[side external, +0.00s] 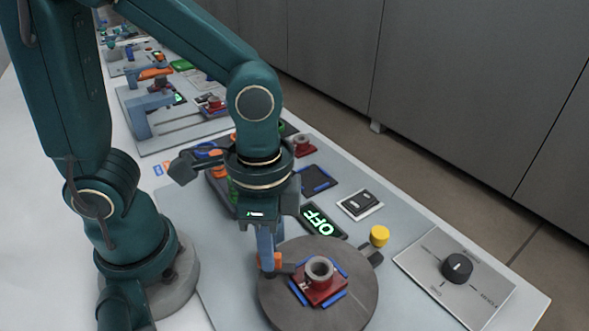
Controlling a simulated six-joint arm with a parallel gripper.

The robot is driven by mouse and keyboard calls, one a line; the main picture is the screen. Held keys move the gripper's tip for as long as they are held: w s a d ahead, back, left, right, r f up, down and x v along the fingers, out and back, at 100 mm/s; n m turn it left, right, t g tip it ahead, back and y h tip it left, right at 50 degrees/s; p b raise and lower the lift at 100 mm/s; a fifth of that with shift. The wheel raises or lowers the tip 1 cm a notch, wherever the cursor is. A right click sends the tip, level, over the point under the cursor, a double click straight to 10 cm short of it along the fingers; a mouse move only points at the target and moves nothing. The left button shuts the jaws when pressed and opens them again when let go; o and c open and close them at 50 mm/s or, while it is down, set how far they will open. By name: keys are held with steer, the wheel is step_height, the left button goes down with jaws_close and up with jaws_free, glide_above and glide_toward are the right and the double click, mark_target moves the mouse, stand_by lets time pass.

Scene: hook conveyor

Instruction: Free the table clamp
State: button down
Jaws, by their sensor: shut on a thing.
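A round grey turntable (318,319) sits at the front of the panel. A red block with a grey ring on top (319,281) sits on it between blue strips. My gripper (269,262) points down at the turntable's back left edge. Its fingers are shut on a small dark grey piece (286,268) there, which looks like the table clamp's handle. The grip is partly hidden by the fingers. Another dark grey piece (372,256) sticks out at the turntable's right edge.
A lit OFF display (321,220), a rocker switch (361,203), a yellow button (379,236) and a black knob (457,268) are to the right. A blue-edged dark pad (318,180) and another red part (303,146) lie behind. More stations stand farther back.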

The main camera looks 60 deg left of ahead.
steer(key=n, duration=0.8)
steer(key=shift+n, duration=0.4)
steer(key=n, duration=0.4)
steer(key=shift+n, duration=1.8)
steer(key=c, duration=0.9)
jaws_free()
